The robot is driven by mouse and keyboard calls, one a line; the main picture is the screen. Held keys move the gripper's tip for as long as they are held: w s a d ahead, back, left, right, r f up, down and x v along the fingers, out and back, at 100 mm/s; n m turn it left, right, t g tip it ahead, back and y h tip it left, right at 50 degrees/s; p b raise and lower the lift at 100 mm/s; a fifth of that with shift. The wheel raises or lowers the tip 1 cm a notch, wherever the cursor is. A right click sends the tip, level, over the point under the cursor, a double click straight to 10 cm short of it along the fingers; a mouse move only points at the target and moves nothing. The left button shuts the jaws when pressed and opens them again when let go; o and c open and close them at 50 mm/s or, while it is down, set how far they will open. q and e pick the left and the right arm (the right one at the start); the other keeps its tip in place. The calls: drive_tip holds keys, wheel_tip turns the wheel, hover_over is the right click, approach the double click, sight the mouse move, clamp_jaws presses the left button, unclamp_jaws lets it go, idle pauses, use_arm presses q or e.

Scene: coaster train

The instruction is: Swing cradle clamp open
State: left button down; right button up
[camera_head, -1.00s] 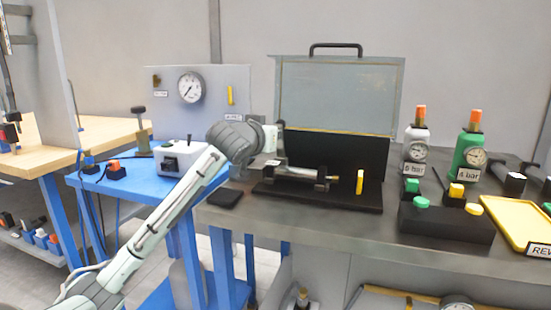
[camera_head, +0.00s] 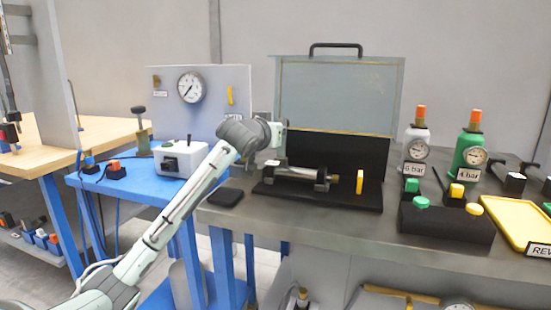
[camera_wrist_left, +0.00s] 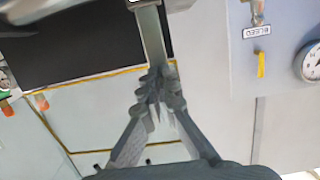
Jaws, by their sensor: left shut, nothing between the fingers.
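The cradle (camera_head: 322,187) stands on a black base (camera_head: 300,197) in front of the upright case lid, in the head view. A metal cylinder (camera_head: 302,173) lies across it, with a brass-coloured tip at its right end. A yellow upright tab (camera_head: 360,181) stands on the base to the right of the cylinder. I cannot tell clearly which part is the clamp or how far it is swung. My left gripper is above the cradle's left end; in the left wrist view its fingers (camera_wrist_left: 158,90) are shut and empty, near a grey bar (camera_wrist_left: 152,38). My right gripper is out of view.
The case lid (camera_head: 335,95) rises behind the cradle. A black pad (camera_head: 225,197) lies to its left. A black button box (camera_head: 445,225), a yellow tray (camera_head: 518,222) and pressure bottles (camera_head: 470,145) stand to its right. A gauge panel (camera_head: 215,105) is at the back left.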

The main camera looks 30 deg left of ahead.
use_arm(q)
drive_tip(key=shift+s, duration=0.15)
drive_tip(key=v, duration=1)
idle(1.1)
idle(0.6)
